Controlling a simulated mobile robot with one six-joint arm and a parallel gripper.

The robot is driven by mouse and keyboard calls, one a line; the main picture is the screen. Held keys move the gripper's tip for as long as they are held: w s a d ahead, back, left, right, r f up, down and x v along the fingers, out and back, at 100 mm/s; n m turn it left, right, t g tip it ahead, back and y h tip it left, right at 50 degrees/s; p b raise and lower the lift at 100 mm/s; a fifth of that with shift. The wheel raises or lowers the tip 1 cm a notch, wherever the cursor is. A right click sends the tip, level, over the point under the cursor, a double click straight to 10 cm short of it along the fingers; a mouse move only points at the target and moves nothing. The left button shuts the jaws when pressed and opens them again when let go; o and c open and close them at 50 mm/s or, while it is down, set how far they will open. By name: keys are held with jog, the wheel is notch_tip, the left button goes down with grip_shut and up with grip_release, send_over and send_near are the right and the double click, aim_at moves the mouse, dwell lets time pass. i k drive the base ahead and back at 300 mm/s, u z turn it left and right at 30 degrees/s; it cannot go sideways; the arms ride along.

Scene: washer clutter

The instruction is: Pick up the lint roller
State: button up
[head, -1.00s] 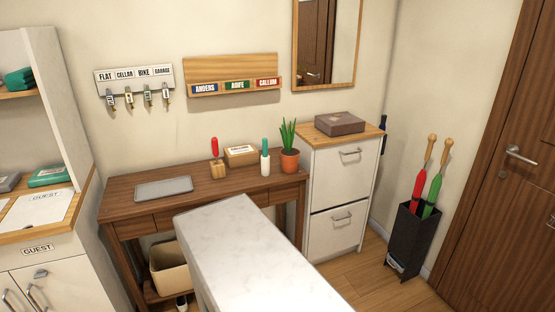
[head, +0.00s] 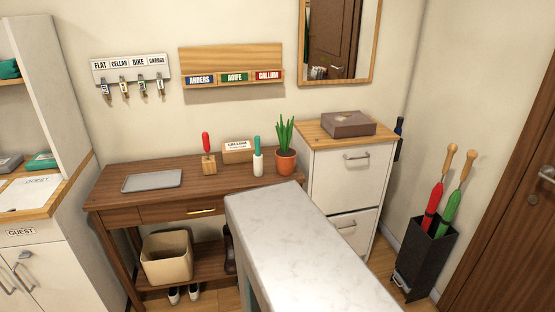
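What looks like the lint roller (head: 258,158), a white cylinder with a green handle on top, stands upright on the brown wooden desk (head: 110,190). It is near the desk's right end, between a small labelled box (head: 238,152) and a potted plant (head: 285,158). A red-handled tool (head: 206,143) stands in a wooden block (head: 209,167) to its left. My gripper is not in view.
A white marble-topped counter (head: 290,235) stands in front of the desk's right part. A grey tray (head: 152,180) lies on the desk's left. A white cabinet (head: 340,185) stands right of the desk, and a dark umbrella stand (head: 425,262) farther right.

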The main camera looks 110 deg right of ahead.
aim_at(258, 157)
jog(key=u, duration=0.15)
jog(key=k, duration=0.85)
jog(key=z, duration=2.1)
jog(key=i, duration=0.95)
jog(key=z, duration=0.2)
